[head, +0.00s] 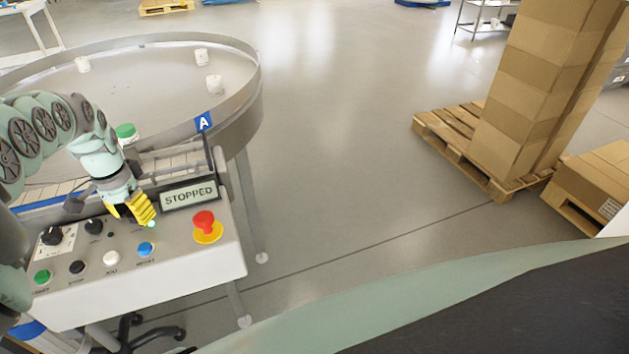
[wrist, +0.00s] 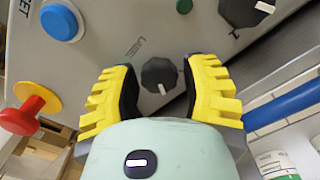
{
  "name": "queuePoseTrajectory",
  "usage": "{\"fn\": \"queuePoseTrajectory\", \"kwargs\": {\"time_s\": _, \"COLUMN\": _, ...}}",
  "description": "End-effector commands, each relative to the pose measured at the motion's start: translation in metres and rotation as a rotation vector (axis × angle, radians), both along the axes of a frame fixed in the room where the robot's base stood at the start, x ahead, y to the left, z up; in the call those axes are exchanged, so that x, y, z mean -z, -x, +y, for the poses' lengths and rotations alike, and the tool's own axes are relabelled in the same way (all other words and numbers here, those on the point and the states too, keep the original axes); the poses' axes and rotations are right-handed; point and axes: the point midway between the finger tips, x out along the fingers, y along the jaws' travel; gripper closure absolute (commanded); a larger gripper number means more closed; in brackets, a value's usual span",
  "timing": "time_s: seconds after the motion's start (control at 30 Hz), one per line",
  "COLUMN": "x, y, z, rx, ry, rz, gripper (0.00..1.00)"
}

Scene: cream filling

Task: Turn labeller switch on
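The labeller switch is a small black knob (wrist: 159,75) with a white pointer mark, beside a partly visible printed label starting "LABEL". In the wrist view its mark points toward the bottom of the picture. My gripper (wrist: 160,90) is open, with one yellow finger on each side of the knob. I cannot tell whether the fingers touch it. In the head view my gripper (head: 134,214) is low over the back of the control panel (head: 190,262) and hides this knob.
A display (head: 189,195) reading STOPPED stands close behind. A round table (head: 130,75) with white cups lies beyond. Boxes on a pallet (head: 465,150) stand far right.

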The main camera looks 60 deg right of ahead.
Motion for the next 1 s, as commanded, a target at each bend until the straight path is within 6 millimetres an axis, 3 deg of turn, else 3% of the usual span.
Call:
{"fn": "queuePoseTrajectory", "kwargs": {"time_s": 0.3, "x": -0.002, "y": 0.0, "z": 0.0, "rx": 0.0, "ry": 0.0, "rz": 0.001, "gripper": 0.51}}
{"fn": "queuePoseTrajectory", "kwargs": {"time_s": 0.47, "x": -0.014, "y": -0.002, "z": 0.0, "rx": 0.0, "ry": 0.001, "rz": -0.003, "gripper": 0.51}}
{"fn": "queuePoseTrajectory", "kwargs": {"time_s": 0.63, "x": -0.035, "y": -0.001, "z": 0.003, "rx": -0.003, "ry": -0.005, "rz": -0.003, "gripper": 0.51}}
{"fn": "queuePoseTrajectory", "kwargs": {"time_s": 1.0, "x": -0.103, "y": -0.002, "z": 0.001, "rx": -0.003, "ry": 0.0, "rz": -0.005, "gripper": 0.51}}
